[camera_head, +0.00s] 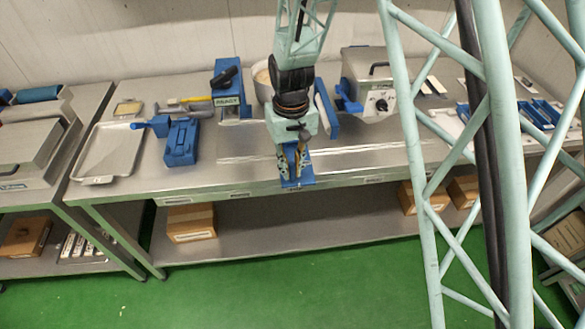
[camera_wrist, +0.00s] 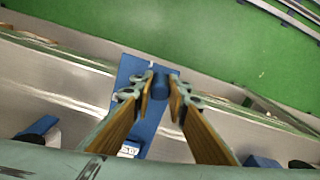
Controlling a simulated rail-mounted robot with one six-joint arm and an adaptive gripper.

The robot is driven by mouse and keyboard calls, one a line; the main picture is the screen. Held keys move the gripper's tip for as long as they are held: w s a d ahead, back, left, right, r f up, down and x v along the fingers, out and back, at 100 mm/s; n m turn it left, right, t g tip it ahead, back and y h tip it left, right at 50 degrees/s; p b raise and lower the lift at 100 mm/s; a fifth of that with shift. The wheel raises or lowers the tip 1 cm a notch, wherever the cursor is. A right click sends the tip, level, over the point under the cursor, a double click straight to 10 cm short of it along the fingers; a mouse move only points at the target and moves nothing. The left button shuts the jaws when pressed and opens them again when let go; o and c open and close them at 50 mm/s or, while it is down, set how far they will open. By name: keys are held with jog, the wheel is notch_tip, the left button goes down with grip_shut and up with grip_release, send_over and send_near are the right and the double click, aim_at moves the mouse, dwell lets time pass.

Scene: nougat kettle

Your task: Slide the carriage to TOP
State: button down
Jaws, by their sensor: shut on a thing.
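A blue upright plate (camera_head: 306,183) stands at the bench's front edge below my arm. In the wrist view the blue plate (camera_wrist: 138,68) runs through the middle, with a small white label (camera_wrist: 130,148) on it. A short blue knob (camera_wrist: 160,92), which looks like the carriage's grip, sits between my fingertips. My gripper (camera_wrist: 162,80) is shut on this knob; it also shows from above in the head view (camera_head: 291,170). My fingers hide part of the plate, and no TOP mark can be read.
A steel bench (camera_head: 365,158) carries a metal tray (camera_head: 108,150), a blue block (camera_head: 181,143), a labelled blue stand (camera_head: 228,92) and a steel machine with a dial (camera_head: 370,85). A partly hidden bowl (camera_head: 262,82) stands behind my arm. The green floor (camera_head: 290,270) in front is clear.

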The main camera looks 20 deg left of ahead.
jog(key=c, duration=2.5)
grip_release()
jog(key=shift+c, duration=0.2)
jog(key=shift+r, duration=0.1)
jog(key=shift+r, duration=5.9)
